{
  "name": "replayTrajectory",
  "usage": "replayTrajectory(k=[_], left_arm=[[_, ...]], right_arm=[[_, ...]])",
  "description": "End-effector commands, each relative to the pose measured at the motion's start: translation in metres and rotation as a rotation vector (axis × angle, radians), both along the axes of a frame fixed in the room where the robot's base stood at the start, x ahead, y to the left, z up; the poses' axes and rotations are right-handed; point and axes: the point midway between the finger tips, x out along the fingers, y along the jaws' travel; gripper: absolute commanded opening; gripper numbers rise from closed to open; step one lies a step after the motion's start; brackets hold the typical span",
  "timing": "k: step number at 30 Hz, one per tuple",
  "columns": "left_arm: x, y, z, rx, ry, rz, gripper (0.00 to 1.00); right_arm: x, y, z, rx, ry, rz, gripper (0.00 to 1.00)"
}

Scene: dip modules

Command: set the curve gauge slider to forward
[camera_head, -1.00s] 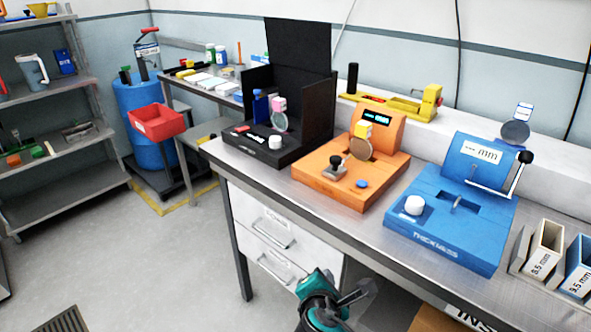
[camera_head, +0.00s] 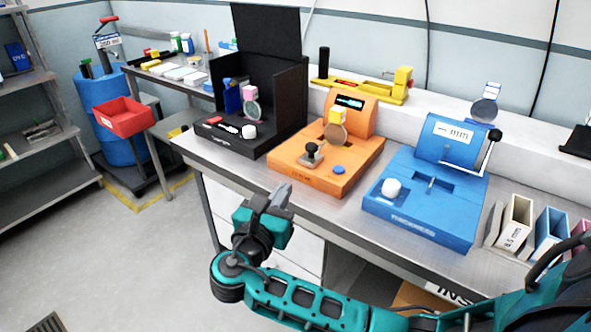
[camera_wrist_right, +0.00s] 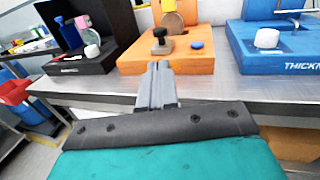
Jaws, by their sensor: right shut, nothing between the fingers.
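The orange gauge (camera_head: 339,177) stands on the metal bench, with a small display, a lens-like disc and a blue button; its front label is too small to read. Its slider, a black knob on a grey plate (camera_head: 312,153), sits at its front left part. The slider also shows in the wrist view (camera_wrist_right: 161,44). My right gripper (camera_head: 281,194) is shut and empty in front of the bench edge, short of the orange gauge and apart from it. In the wrist view its fingertips (camera_wrist_right: 159,66) appear just below the slider. My left gripper is not in view.
A black open box station (camera_head: 285,95) stands left of the orange gauge and a blue thickness gauge (camera_head: 425,215) right of it. A yellow tool (camera_head: 365,89) lies on the ledge behind. Labelled bins (camera_head: 515,222) stand at the right. The bench front edge is clear.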

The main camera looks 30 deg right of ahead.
Motion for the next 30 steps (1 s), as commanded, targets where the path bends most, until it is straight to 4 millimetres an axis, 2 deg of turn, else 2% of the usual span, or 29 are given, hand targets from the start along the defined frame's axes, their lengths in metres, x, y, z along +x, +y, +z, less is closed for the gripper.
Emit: replayTrajectory(k=[18,24,30], left_arm=[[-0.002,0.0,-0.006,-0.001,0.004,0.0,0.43],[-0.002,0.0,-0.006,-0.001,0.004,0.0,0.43],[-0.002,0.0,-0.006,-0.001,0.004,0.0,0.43]], right_arm=[[0.07,-0.092,0.001,-0.002,-0.001,-0.002,0.0],[0.081,-0.105,0.0,0.001,-0.001,0.0,0.0],[0.082,-0.108,0.0,0.001,0.0,0.0,0.0]])
